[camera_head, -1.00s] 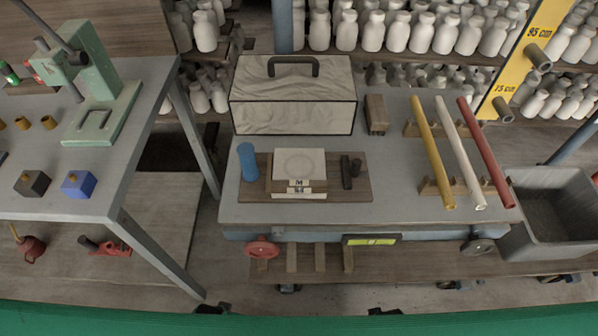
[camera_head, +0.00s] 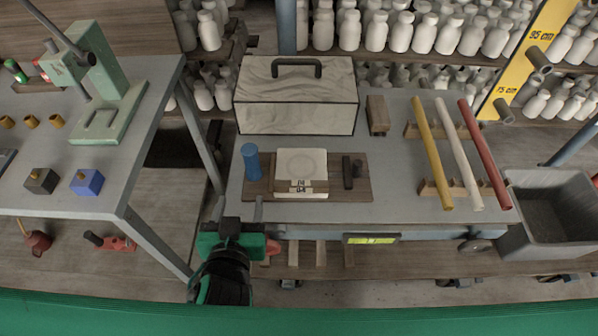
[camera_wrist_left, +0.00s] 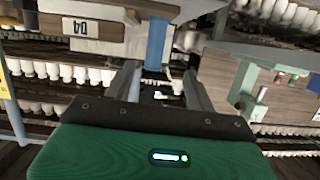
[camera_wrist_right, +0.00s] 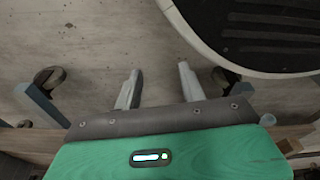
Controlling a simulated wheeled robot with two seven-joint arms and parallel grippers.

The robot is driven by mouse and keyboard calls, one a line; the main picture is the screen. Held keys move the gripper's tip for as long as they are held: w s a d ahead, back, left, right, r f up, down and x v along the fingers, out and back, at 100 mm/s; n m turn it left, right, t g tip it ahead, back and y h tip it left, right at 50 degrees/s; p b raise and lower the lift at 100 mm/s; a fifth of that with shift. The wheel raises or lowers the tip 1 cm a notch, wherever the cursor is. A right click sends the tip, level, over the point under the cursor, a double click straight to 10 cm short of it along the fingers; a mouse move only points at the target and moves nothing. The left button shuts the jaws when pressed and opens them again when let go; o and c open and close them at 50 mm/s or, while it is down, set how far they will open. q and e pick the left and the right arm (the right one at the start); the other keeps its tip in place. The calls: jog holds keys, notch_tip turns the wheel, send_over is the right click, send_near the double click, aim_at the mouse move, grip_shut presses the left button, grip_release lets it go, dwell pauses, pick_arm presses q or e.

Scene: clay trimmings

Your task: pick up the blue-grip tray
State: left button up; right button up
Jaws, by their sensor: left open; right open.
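The tray (camera_head: 335,193) is a flat brown wooden board on the grey table. A blue upright grip (camera_head: 251,162) stands at its left end and a dark grip (camera_head: 347,172) at its right end. A pale square block (camera_head: 302,165) marked 04 sits on it. My left gripper (camera_head: 238,207) is open and empty at the table's front edge, nearer than the blue grip and a little left of it. In the left wrist view the blue grip (camera_wrist_left: 157,45) shows beyond and between the open fingers, apart from them. My right gripper (camera_wrist_right: 160,70) is open and empty above the floor, outside the head view.
A large pale box (camera_head: 296,104) with a dark handle stands behind the tray. Yellow, white and red rods (camera_head: 457,150) lie on wooden rests to the right, beside a grey bin (camera_head: 551,205). A side table (camera_head: 90,197) with a green press (camera_head: 110,105) stands left.

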aim_at(250, 161)
pick_arm(q)
jog(key=shift+t, duration=0.5)
jog(key=w, duration=0.5)
jog(key=w+d, duration=0.1)
jog(key=w, duration=0.2)
jog(key=shift+r+p, duration=0.1)
jog(key=shift+p, duration=0.2)
jog(key=shift+w+a+f, duration=0.1)
jog(key=shift+w+f, duration=0.1)
jog(key=shift+w, duration=0.65)
jog(key=w, duration=0.3)
jog(key=shift+a+f+b, duration=0.15)
jog(key=shift+f+b, duration=0.25)
jog(key=shift+w, duration=0.4)
grip_shut()
pick_arm(e)
jog(key=shift+w+a+r, duration=0.1)
jog(key=shift+w+r, duration=0.15)
jog(key=shift+r, duration=0.05)
